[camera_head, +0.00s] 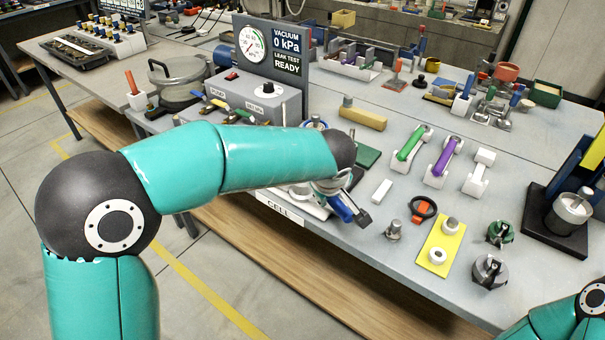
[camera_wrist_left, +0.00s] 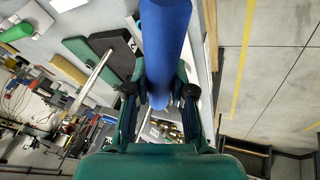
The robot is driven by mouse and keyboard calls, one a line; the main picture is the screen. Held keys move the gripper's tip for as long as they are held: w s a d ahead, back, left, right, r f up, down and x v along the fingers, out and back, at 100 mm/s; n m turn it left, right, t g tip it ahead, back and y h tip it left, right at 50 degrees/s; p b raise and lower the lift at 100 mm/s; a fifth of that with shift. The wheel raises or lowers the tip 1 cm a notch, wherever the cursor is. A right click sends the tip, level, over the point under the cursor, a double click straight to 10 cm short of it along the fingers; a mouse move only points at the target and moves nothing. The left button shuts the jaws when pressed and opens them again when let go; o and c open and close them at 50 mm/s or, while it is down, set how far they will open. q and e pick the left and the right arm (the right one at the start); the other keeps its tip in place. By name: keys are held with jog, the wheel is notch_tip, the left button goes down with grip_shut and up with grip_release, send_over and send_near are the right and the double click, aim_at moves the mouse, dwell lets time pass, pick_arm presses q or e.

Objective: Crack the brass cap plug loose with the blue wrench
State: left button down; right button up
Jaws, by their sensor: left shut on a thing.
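My left gripper (camera_wrist_left: 160,98) is shut on the blue handle of the wrench (camera_wrist_left: 166,45). In the head view the wrench (camera_head: 341,209) shows below my left wrist, its blue part angled down to the right towards a dark end, over the front of the bench by the CELL label. My left arm hides most of the cell and much of the gripper there. I cannot make out the brass cap plug for certain. Small brass-coloured parts (camera_wrist_left: 172,131) show between my fingers in the left wrist view. My right gripper is out of view.
A grey pump box with a gauge and screen (camera_head: 268,55) stands behind my left arm. White holders with a green tool (camera_head: 411,143) and a purple tool (camera_head: 443,157) stand to the right. A yellow plate (camera_head: 438,246) lies near the front edge, with small fittings around it.

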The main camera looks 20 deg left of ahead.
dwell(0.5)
pick_arm(q)
jog(key=shift+a+r+b, duration=0.1)
jog(key=shift+r+b, duration=0.4)
jog(key=shift+b, duration=0.15)
dwell(0.9)
jog(key=shift+r+b, duration=0.6)
jog(key=shift+r, duration=0.1)
dwell(1.3)
jog(key=shift+r, duration=0.15)
jog(key=shift+r+p, duration=1.2)
jog(key=shift+r, duration=0.75)
jog(key=shift+f, duration=0.1)
